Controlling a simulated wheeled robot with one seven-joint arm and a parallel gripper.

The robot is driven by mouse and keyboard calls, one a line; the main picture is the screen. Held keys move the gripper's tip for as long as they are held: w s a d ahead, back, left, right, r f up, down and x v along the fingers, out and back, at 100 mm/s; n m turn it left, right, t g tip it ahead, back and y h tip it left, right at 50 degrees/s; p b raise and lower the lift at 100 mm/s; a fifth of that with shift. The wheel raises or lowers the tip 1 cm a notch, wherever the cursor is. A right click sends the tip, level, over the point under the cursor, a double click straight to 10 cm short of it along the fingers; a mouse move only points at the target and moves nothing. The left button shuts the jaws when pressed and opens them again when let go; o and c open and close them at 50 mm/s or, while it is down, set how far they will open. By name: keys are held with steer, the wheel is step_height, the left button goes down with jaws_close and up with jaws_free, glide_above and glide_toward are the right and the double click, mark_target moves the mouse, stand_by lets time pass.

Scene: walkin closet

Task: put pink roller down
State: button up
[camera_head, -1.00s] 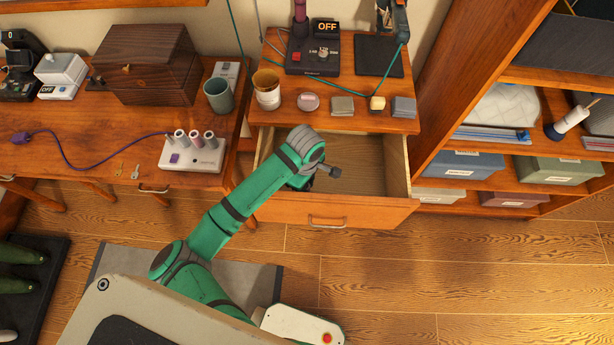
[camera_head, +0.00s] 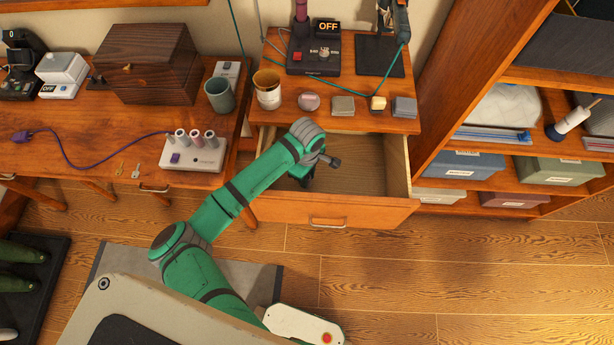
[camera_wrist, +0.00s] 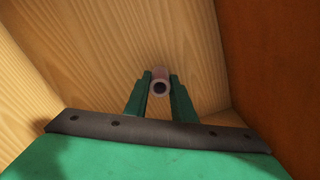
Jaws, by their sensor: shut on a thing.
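The pink roller (camera_wrist: 160,86) shows in the wrist view as a small hollow tube seen end on. My gripper (camera_wrist: 159,90) is shut on it, with one green finger on each side. Light wood lies around and behind it, inside the open drawer (camera_head: 330,211). Whether the roller touches the drawer floor I cannot tell. In the head view, my arm reaches into the left part of the drawer. My gripper and the roller are mostly hidden there beneath the wrist.
The drawer's right part is bare. Above it, a mug (camera_head: 267,90), a round pink item (camera_head: 308,102) and small blocks line the desktop edge. A white stand (camera_head: 193,155) with several upright rollers sits on the left desk. Shelves (camera_head: 470,163) stand to the right.

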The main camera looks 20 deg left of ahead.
steer(key=o, duration=1.1)
steer(key=shift+f, duration=0.1)
steer(key=shift+c, duration=0.2)
step_height(320, 180, up, 12)
steer(key=shift+r, duration=0.2)
